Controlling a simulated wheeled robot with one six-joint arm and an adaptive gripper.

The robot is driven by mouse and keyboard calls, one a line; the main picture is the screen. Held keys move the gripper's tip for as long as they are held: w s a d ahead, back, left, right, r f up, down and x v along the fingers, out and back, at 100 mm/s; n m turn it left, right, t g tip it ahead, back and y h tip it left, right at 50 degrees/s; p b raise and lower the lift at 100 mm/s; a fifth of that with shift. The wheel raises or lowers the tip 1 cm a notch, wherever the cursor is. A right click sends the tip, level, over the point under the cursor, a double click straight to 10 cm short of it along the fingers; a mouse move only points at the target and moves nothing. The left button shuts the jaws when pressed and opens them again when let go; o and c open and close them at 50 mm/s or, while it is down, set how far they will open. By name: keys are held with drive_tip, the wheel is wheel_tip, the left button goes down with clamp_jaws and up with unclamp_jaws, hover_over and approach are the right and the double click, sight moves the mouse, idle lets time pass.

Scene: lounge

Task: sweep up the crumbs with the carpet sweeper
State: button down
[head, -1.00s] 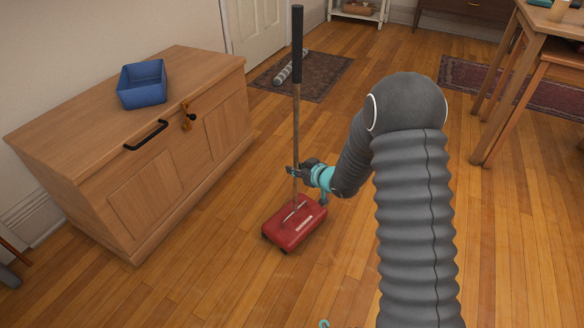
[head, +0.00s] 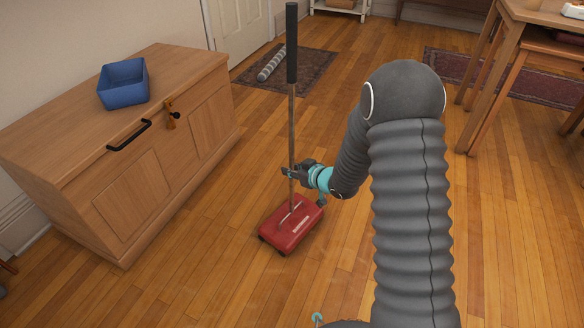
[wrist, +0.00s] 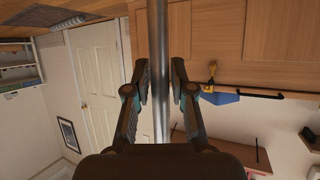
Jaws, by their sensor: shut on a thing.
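The carpet sweeper has a red head (head: 291,227) that rests on the wood floor in the middle of the head view. Its thin metal pole (head: 292,135) stands nearly upright and ends in a black grip (head: 291,45). My gripper (head: 289,173) is shut on the pole, low down, a little above the red head. In the wrist view the pole (wrist: 159,80) runs between the two fingers of my gripper (wrist: 160,88). I cannot make out any crumbs in these frames.
A wooden chest (head: 165,135) with a blue bin (head: 123,83) on top stands at the left. A dark rug (head: 300,72) with a grey rolled thing (head: 272,63) lies by the door. A wooden table (head: 490,70) is at the right. Floor around the sweeper is clear.

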drive_tip(key=shift+s+a, duration=0.25)
drive_tip(key=shift+s, duration=0.35)
drive_tip(key=shift+s+a, duration=0.25)
drive_tip(key=shift+s, duration=0.35)
drive_tip(key=shift+a, duration=0.1)
